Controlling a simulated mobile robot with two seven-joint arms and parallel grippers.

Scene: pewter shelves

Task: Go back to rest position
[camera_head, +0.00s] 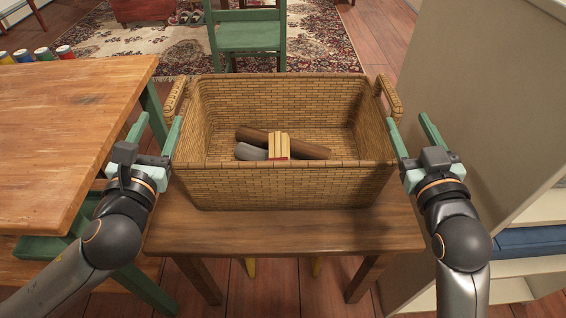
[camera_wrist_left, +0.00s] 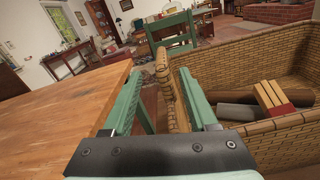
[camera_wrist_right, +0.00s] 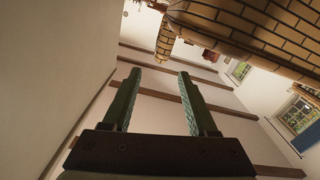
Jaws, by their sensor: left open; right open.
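My left gripper (camera_head: 155,131) is open at the left side of a woven basket (camera_head: 270,185). In the left wrist view its fingers (camera_wrist_left: 163,100) are spread, and the basket's left handle (camera_wrist_left: 164,80) appears between or just beyond them. My right gripper (camera_head: 412,136) is open at the basket's right side, near the right handle (camera_head: 389,97). In the right wrist view its fingers (camera_wrist_right: 155,100) are apart with nothing between them, and part of the basket (camera_wrist_right: 250,35) shows above right. The basket stands on a small brown wooden table (camera_head: 285,232).
Inside the basket lie a brown roll (camera_head: 310,150), a grey item (camera_head: 250,152) and a cream-and-red block (camera_head: 279,146). A wooden tabletop (camera_head: 60,130) is close on the left. A pale shelf unit (camera_head: 475,110) is close on the right. A green chair (camera_head: 248,38) stands behind.

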